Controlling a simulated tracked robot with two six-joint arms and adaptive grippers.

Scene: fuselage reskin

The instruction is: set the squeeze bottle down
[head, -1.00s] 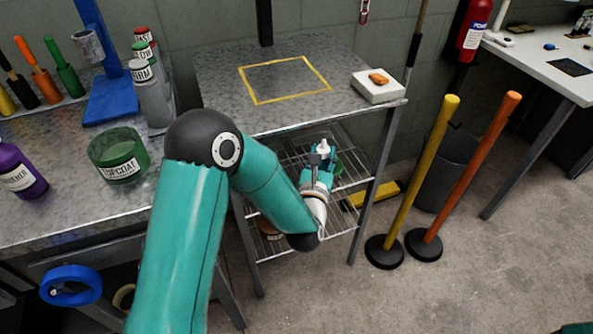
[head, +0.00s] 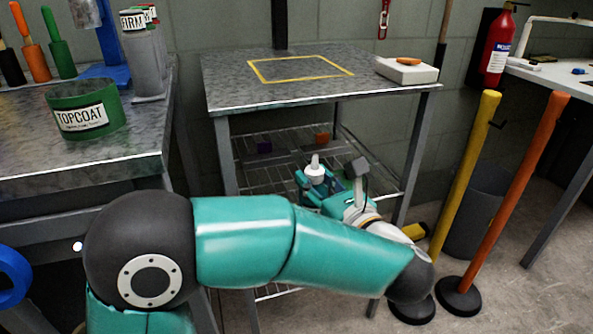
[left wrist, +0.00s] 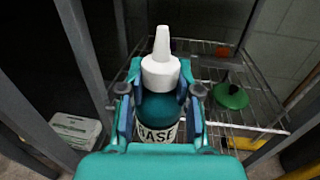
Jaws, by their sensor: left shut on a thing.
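The squeeze bottle (left wrist: 160,105) is dark teal with a white nozzle cap and a label reading "BASE". In the left wrist view it stands upright between the fingers of my left gripper (left wrist: 160,100), which is shut on it. In the head view the bottle's white cap (head: 315,168) shows above my left gripper (head: 328,192), under the table top and at the wire shelf (head: 268,177). The bottle's base is hidden, so I cannot tell whether it touches the shelf. My right gripper is not in view.
A green funnel-like object (left wrist: 231,95) and an orange item (head: 322,138) are on the wire shelf, with a purple block (head: 264,147). Table legs (head: 412,150) frame the opening. Yellow (head: 465,175) and orange (head: 515,190) posts stand at the right.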

